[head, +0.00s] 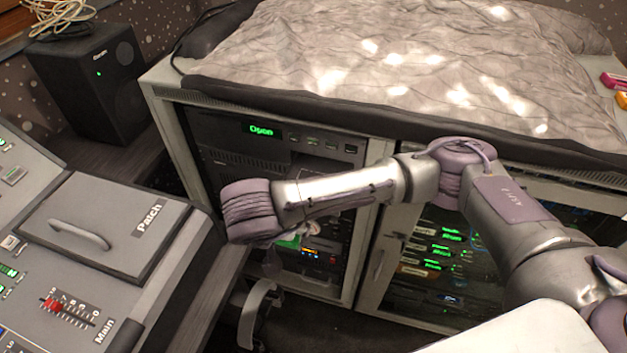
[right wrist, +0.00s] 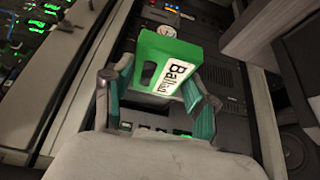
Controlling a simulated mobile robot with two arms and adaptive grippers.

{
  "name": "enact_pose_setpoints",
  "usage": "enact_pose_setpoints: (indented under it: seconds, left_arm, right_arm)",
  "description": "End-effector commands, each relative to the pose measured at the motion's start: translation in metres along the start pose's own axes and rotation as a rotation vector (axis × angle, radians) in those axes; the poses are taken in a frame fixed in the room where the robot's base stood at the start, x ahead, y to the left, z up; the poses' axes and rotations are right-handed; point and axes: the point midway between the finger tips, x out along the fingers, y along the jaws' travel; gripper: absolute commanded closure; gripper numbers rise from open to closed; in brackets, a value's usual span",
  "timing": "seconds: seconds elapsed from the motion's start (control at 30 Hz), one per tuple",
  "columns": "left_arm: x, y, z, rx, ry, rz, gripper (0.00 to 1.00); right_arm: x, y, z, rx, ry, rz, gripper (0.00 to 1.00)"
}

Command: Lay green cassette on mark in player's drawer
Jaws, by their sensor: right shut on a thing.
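The green cassette (right wrist: 188,54), with a white label reading "Ballad", is between the teal fingertips of my right gripper (right wrist: 160,88) in the right wrist view. The gripper is shut on it. In the head view only a small green part of the cassette (head: 290,241) shows under my right wrist, which hides most of the gripper. The player (head: 225,130) in the rack has a green display reading "Open". Its drawer and the mark cannot be made out clearly, being partly behind my right arm. My left gripper is not in view.
The rack cabinet (head: 372,270) has a padded grey cover (head: 430,60) on top. Pink (head: 613,80) and orange (head: 622,100) cassettes lie at its right edge. A mixing desk (head: 100,265) stands at the left and a black speaker (head: 88,80) behind it.

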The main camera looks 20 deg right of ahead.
Motion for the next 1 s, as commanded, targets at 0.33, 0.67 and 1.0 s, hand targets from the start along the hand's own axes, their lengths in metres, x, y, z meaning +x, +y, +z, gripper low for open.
enact_pose_setpoints:
  seconds: [0.33, 0.67, 1.0]
  left_arm:
    - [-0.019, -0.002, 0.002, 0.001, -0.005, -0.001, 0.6]
    - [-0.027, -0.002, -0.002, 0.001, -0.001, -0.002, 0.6]
    - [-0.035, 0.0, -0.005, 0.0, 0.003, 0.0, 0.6]
  right_arm:
    - [0.044, 0.002, -0.083, 0.009, 0.001, 0.005, 0.83]
    - [0.079, 0.001, -0.141, 0.003, 0.0, 0.0, 0.83]
    - [0.104, 0.002, -0.133, 0.0, -0.004, 0.002, 0.83]
